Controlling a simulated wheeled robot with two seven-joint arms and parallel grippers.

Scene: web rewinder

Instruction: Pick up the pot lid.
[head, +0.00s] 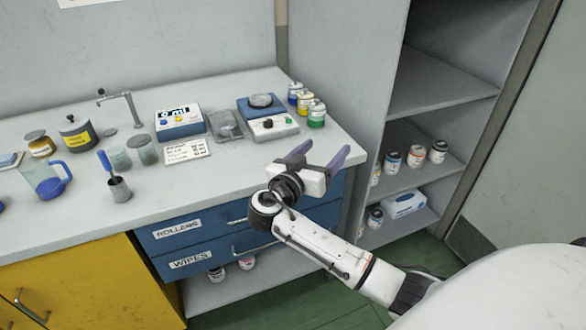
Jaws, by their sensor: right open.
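A dark grey pot (80,140) with a yellow label stands at the left back of the counter. A grey lid with a small knob (71,119) appears to sit on its top. A yellow jar (42,149) left of it has a flat grey top. My right gripper (324,152) is open and empty over the counter's front right edge, fingers pointing towards the back, well to the right of the pot. My left gripper is not in view.
On the counter (235,175) are a blue-handled jug (47,182), a cup with a blue-handled tool (119,188), a tap (130,108), a scale (180,122), a stirrer (268,117) and small paint jars (316,114). The counter's front middle is clear. Shelves (440,85) stand right.

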